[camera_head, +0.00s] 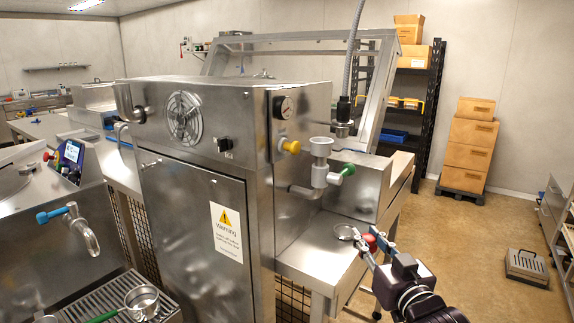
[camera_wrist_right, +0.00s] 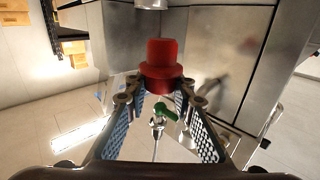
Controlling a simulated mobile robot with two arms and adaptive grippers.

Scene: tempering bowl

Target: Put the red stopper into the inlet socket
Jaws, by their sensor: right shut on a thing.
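The red stopper (camera_wrist_right: 163,66) is gripped at its lower part between the fingers of my right gripper (camera_wrist_right: 160,92) in the right wrist view, with its stepped body standing upright. In the head view the stopper (camera_head: 370,242) is small at the tips of my right gripper (camera_head: 375,246), low at the front right, over the steel counter's edge. A pale cup-shaped fitting (camera_head: 321,147) on the side of the steel cabinet may be the inlet socket. It is above and left of the stopper, clearly apart from it. My left gripper is not in view.
A green-handled valve (camera_head: 348,169) and a yellow knob (camera_head: 291,146) stick out beside the fitting. A hose (camera_head: 352,50) hangs above.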

